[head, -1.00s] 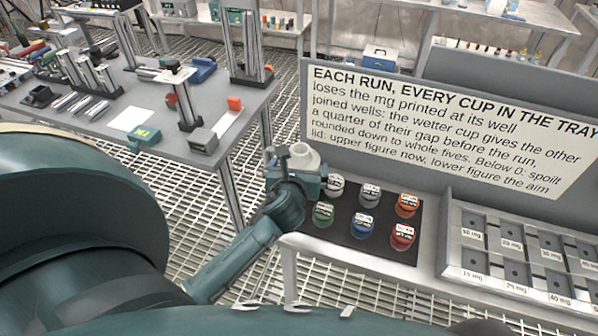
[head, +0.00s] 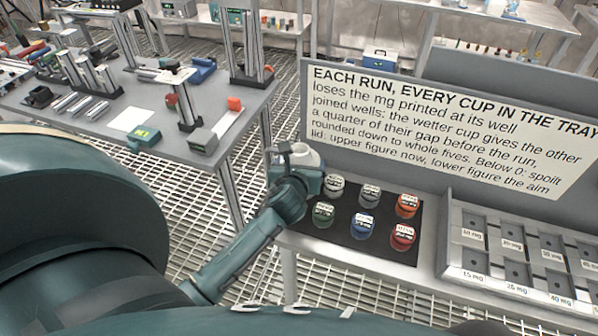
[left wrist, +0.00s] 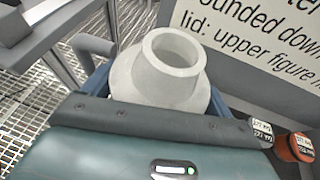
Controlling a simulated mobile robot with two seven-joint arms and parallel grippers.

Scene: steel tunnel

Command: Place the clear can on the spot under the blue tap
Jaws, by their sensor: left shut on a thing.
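My left gripper (head: 296,176) is shut on a pale, whitish can (head: 305,155) with a round open neck. The can is held above the left end of the bench, behind and to the left of the lidded cups. In the left wrist view, the can (left wrist: 170,75) stands roughly upright beyond the gripper's body, its open mouth facing up. A grey bent tube shows to its left; I cannot tell whether it belongs to the can. The fingertips are mostly hidden. I cannot make out a blue tap or the spot under it. My right gripper is not in view.
Several lidded cups, including a blue one (head: 363,226) and a red one (head: 402,236), stand on a black mat (head: 338,247). A metal tray with labelled wells (head: 472,262) is at right. A sign board (head: 450,130) rises behind. A cluttered grey table (head: 165,165) stands at left.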

